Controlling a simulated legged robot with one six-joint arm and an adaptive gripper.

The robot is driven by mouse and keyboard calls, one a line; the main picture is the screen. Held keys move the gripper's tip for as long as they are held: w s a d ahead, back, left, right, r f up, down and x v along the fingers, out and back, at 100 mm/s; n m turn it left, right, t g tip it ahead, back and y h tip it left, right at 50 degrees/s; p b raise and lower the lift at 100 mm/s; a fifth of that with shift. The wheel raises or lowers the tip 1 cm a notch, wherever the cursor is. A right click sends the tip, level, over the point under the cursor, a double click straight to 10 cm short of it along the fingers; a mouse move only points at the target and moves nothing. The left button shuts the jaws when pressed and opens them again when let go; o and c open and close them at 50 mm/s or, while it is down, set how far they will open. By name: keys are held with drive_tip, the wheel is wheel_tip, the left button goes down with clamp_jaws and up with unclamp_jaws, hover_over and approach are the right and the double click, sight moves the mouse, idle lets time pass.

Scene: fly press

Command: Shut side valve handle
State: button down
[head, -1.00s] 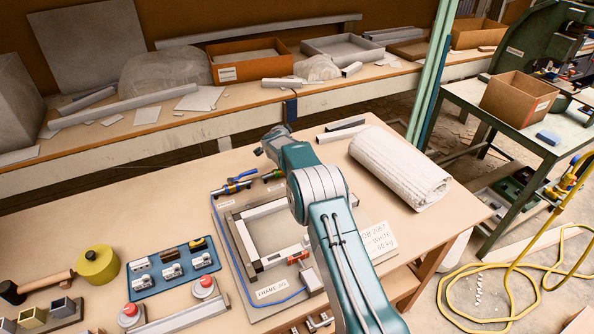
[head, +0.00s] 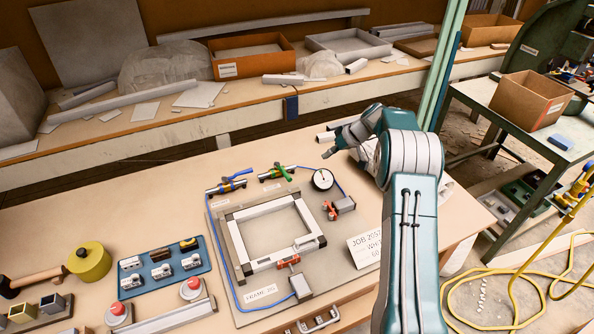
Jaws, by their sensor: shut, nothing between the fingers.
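Two small valves lie at the back edge of the frame jig board. The left valve has a blue handle (head: 238,175) that lies at a slight angle over its pipe. The valve to its right has a green handle (head: 283,171) that crosses its pipe. I cannot tell which one the task calls the side valve. My gripper (head: 329,153) is shut and empty, above the bench behind the round gauge (head: 322,179), to the right of the green handle and apart from it.
A light metal frame (head: 236,214) lies on the jig board, with red-handled clamps (head: 288,262) (head: 331,212) beside it. A blue hose (head: 224,262) runs along the board's left side. A job card (head: 366,248) lies by my arm. The bench left of the valves is clear.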

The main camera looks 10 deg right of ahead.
sight(283, 171)
drive_tip(key=x, duration=1)
drive_tip(key=shift+s+a+f, duration=0.1)
drive_tip(key=shift+a+f, duration=0.15)
drive_tip(key=shift+a, duration=0.05)
drive_tip(key=shift+s+a+r, duration=0.2)
drive_tip(key=shift+a+r, duration=0.1)
drive_tip(key=shift+a, duration=0.25)
drive_tip(key=shift+s+a+r, duration=0.25)
drive_tip(key=shift+a, duration=0.35)
drive_tip(key=shift+s+a, duration=0.15)
drive_tip(key=shift+a, duration=0.5)
